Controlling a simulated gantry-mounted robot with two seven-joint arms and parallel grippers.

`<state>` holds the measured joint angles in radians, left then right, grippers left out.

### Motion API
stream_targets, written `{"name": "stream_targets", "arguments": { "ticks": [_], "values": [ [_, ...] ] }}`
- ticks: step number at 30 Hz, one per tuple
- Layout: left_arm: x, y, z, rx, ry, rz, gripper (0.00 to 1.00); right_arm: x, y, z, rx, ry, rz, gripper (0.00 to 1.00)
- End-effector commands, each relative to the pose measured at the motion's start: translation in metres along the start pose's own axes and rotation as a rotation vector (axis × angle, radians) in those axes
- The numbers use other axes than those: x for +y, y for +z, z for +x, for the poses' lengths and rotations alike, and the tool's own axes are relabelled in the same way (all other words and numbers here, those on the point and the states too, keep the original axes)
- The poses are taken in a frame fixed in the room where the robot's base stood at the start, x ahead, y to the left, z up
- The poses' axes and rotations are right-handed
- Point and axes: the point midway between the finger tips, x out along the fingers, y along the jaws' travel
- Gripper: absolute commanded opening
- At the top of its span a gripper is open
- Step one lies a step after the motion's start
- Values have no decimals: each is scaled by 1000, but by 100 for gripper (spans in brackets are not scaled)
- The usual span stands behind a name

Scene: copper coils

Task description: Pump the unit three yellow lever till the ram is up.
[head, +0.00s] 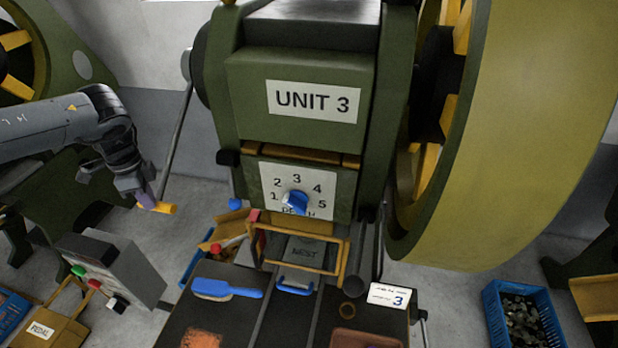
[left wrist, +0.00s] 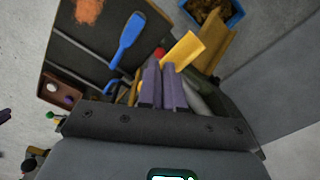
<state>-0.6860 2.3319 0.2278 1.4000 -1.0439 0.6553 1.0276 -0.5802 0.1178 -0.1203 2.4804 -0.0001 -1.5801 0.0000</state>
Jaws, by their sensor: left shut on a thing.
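The UNIT 3 press (head: 300,140) stands in the middle of the head view. Its lever is a thin grey rod (head: 177,140) slanting down along the press's left side, with a yellow grip (head: 168,208) at the low end. My left gripper (head: 148,200) is shut on the yellow grip. In the left wrist view the purple fingers (left wrist: 163,88) are close together, with the yellow grip (left wrist: 184,50) sticking out past their tips. The ram cannot be made out clearly above the NEST plate (head: 303,252). My right gripper is in neither view.
A dial panel (head: 296,188) sits above the nest. The dark bench holds a blue-handled brush (head: 226,290) and a card marked 3 (head: 389,296). A button box (head: 105,272) stands at lower left. A large flywheel (head: 510,120) fills the right. A blue crate (head: 523,315) is on the floor.

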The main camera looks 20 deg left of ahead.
Motion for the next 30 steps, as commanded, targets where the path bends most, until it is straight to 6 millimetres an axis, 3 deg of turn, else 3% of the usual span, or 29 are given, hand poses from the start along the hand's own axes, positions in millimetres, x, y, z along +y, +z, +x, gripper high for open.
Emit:
{"name": "stream_targets", "arguments": {
  "ticks": [1, 6, 17, 30],
  "values": [
    [8, 9, -2, -14, 17, -10, 0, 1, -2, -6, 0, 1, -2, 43],
    [15, 14, -13, -15, 17, -11, 0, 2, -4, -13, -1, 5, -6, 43],
    [19, 16, -22, -16, 17, -10, 0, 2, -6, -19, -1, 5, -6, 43],
    [30, 21, -76, -12, 13, -10, 0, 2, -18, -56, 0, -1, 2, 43]
  ]
}}
